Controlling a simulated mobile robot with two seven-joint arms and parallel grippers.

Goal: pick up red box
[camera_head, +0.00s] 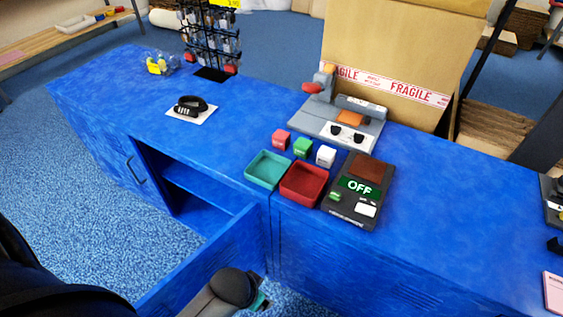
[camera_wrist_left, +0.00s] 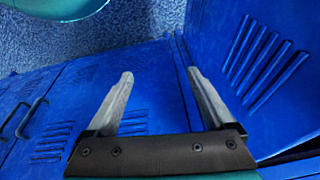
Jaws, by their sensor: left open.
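A small red box (camera_head: 281,136) sits on the blue counter in the head view, left of a small green box (camera_head: 302,147) and a small white box (camera_head: 326,156). A red open tray (camera_head: 304,184) and a teal open tray (camera_head: 267,169) stand just in front of these boxes. My left gripper (camera_wrist_left: 160,72) is open in the left wrist view, with nothing between its fingers and blue cabinet panels behind them. The red box is not in that view. My right gripper is not in view.
A cabinet door (camera_head: 205,262) stands open at the front. A grey stand (camera_head: 342,120), a large carton (camera_head: 395,60) and a rack (camera_head: 209,40) are farther back.

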